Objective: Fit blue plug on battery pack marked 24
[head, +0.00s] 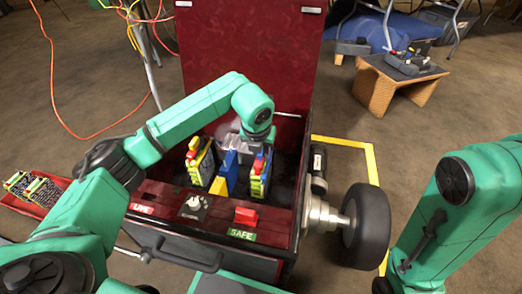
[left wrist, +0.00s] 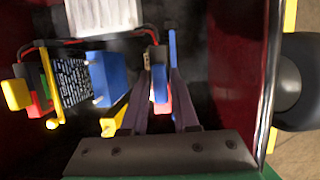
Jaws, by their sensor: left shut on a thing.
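My left gripper (head: 257,142) reaches down into the red cart's bay, over the right-hand battery pack (head: 260,176). In the left wrist view its fingers (left wrist: 161,82) are closed around a small blue piece (left wrist: 160,92), which looks like the blue plug. Red shows just below it. Whether the plug touches or sits on the pack cannot be told. A second battery pack (head: 201,166) stands to the left; its dark patterned face (left wrist: 72,82) shows in the wrist view. A blue block (head: 230,172) with yellow stands between the packs. No number 24 is legible. My right gripper is out of view.
The cart's red lid (head: 250,60) stands upright behind the bay. The front panel has a knob (head: 193,207), a red block (head: 246,215) and a green SAFE label (head: 242,235). A black wheel (head: 367,228) is at right. An orange cable (head: 52,75) lies at left.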

